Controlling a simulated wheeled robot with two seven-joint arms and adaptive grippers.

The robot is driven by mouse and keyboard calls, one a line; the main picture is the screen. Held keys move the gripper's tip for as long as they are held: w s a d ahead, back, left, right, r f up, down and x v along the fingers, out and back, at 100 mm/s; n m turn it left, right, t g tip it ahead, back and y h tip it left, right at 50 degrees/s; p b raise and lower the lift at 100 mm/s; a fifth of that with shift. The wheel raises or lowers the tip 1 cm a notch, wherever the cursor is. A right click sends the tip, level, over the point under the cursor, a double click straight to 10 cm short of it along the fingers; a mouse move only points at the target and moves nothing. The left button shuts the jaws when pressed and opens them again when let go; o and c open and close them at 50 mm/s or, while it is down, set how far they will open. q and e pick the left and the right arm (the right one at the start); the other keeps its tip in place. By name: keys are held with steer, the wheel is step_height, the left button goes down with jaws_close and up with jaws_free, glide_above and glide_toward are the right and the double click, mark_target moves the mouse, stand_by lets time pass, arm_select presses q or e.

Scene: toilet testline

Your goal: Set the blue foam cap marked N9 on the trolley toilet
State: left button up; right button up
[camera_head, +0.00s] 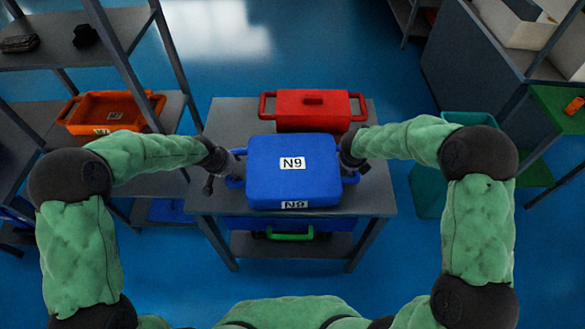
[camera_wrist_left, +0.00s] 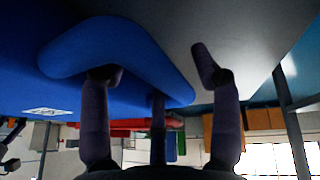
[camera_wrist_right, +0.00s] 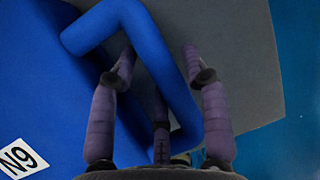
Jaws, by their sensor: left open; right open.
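The blue cap marked N9 (camera_head: 275,175) lies on the grey table (camera_head: 225,115), its label facing up and a second label on its near side. It has a loop handle at each end. My left gripper (camera_head: 228,168) is at its left handle; in the left wrist view the open fingers (camera_wrist_left: 152,66) stand on both sides of the blue handle (camera_wrist_left: 110,45). My right gripper (camera_head: 352,160) is at the right handle; in the right wrist view its open fingers (camera_wrist_right: 158,54) straddle the handle (camera_wrist_right: 165,75). Contact is unclear. I cannot make out a trolley toilet.
A red case (camera_head: 306,110) stands behind the cap on the same table. An orange tray (camera_head: 112,110) is on the left rack. A teal bin (camera_head: 428,190) stands to the right. Blue floor is open behind the table.

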arm_select(q)
steer(key=c, duration=0.6)
arm_select(e)
steer(key=c, duration=0.6)
arm_select(q)
steer(key=c, duration=0.5)
arm_select(e)
jaws_close()
arm_select(q)
jaws_close()
steer(key=shift+r, duration=0.1)
arm_select(e)
steer(key=shift+r, duration=0.15)
